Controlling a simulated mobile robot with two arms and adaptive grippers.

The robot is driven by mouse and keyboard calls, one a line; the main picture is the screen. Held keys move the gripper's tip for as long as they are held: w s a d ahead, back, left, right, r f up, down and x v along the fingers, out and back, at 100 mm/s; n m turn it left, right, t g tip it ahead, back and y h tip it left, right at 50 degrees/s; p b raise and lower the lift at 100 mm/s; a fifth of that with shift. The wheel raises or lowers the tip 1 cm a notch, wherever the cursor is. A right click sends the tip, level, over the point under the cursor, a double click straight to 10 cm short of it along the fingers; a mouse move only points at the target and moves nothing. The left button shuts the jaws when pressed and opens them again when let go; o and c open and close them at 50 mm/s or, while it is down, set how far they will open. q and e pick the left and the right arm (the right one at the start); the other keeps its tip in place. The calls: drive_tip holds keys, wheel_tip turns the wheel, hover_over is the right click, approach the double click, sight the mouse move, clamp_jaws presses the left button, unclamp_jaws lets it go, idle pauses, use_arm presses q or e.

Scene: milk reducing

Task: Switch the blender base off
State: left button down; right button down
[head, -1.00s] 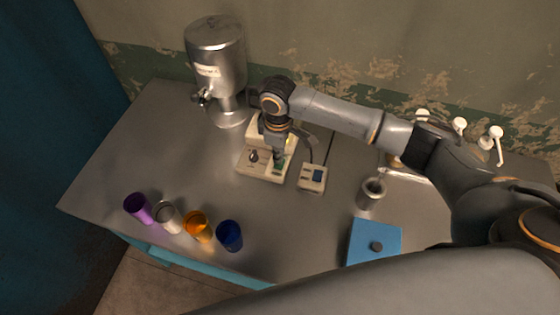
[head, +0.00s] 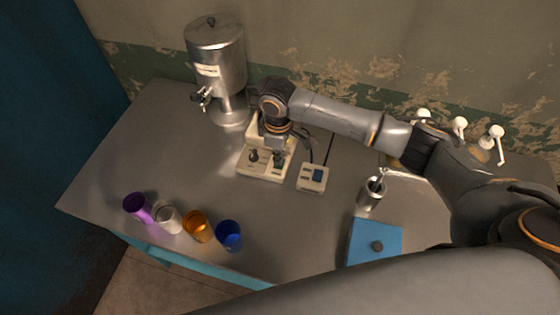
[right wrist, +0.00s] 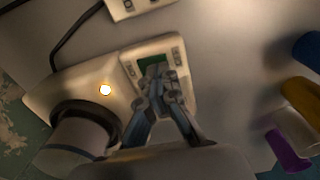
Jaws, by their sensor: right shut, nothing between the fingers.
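The cream blender base (head: 250,174) stands on the metal table in the head view, with a dark knob at its front left and a green panel at its front right. My right gripper (head: 279,159) points down over the green panel and partly covers it. In the right wrist view the right gripper (right wrist: 156,72) is shut and empty, its fingertips in front of the green panel of the base (right wrist: 188,92). A round bright light shows on the cream body there. I cannot tell whether the fingertips touch the panel. The switch state is unclear. My left gripper is not in view.
A small cream control box (head: 313,178) stands just right of the base. A steel dispenser (head: 218,65) is behind left. Several cups, including a purple cup (head: 138,208), line the front left. A metal cup (head: 370,197) and a blue box (head: 362,246) are at right.

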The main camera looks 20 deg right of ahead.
drive_tip(key=shift+f+b, duration=0.3)
drive_tip(key=shift+f, duration=0.5)
idle(0.4)
wheel_tip(320, 180, up, 7)
drive_tip(key=p, duration=0.8)
drive_tip(key=shift+r, duration=0.1)
idle(0.4)
